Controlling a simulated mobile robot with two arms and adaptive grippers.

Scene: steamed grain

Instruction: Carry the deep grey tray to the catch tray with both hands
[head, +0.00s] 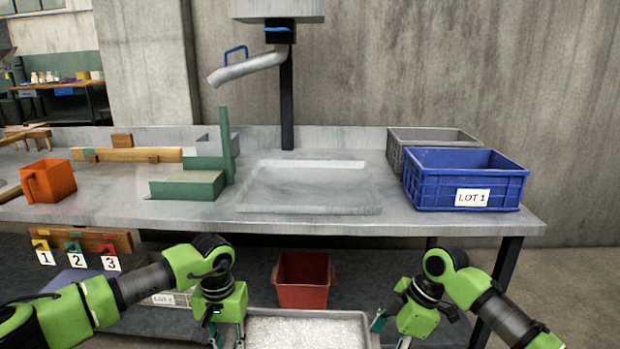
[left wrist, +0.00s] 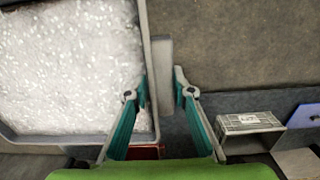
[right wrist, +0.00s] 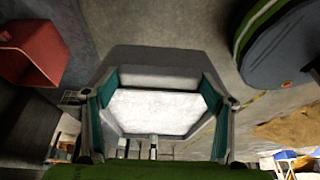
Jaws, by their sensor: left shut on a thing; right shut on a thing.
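The deep grey tray (head: 310,315), filled with white grain, is at the bottom edge of the head view, in front of the bench. My left gripper (head: 228,336) is at its left side. In the left wrist view, its fingers (left wrist: 160,90) are shut on a grey lug beside the tray's rim (left wrist: 148,50). My right gripper (head: 388,326) is at the tray's right side, its fingers (right wrist: 160,85) set wide on the tray's end (right wrist: 160,55). The catch tray (head: 310,207), shallow and grey, lies on the bench below the spout; no contents show.
The bench (head: 450,226) has a front edge between the deep tray and catch tray. A green block stand (head: 188,186) is left of the catch tray, a blue crate (head: 430,196) right. A metal spout (head: 245,68) hangs above. A red bin (head: 303,280) is below the bench.

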